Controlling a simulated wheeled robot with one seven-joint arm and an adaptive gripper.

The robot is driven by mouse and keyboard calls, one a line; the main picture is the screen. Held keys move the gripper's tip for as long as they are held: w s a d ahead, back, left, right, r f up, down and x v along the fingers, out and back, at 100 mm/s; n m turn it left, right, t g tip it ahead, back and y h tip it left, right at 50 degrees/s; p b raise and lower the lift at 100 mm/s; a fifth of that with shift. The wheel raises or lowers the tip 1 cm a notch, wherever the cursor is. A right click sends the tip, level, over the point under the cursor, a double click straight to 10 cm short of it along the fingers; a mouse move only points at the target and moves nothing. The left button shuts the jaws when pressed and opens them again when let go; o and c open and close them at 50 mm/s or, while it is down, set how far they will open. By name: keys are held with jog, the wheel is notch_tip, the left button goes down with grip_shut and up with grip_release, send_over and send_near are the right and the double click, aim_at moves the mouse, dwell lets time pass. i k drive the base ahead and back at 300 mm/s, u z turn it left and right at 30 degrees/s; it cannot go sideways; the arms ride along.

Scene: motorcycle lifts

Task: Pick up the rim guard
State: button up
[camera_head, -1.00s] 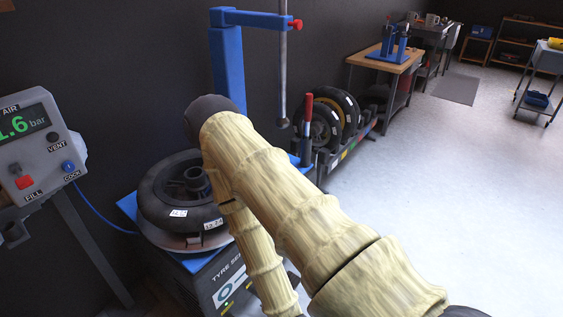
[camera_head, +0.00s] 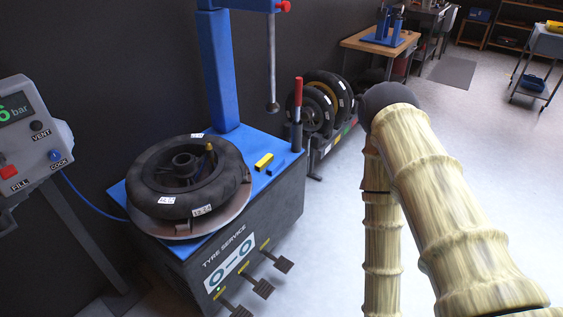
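A small yellow piece (camera_head: 264,161) lies on the blue top of the tyre machine (camera_head: 289,158), right of the tyre (camera_head: 187,177). A smaller dark or blue piece with a yellowish part (camera_head: 276,168) lies just beside it. Either may be the rim guard; I cannot tell which. The tyre lies flat on the machine's round turntable, with a brass-coloured valve or tip showing at its inner edge. My arm (camera_head: 430,190), in a pale bamboo-like cover, is bent at the right. Its end runs out of the bottom of the picture, so my gripper is not seen.
A blue post (camera_head: 222,70) with a hanging steel rod (camera_head: 272,60) rises behind the machine. A red-handled lever (camera_head: 298,100) stands at its right corner. Pedals (camera_head: 262,287) stick out in front. An air gauge stand (camera_head: 30,150) is left. Floor is clear at right.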

aim_at(269, 157)
jog(key=z, duration=1.55)
jog(key=i, duration=2.2)
jog(key=u, duration=2.8)
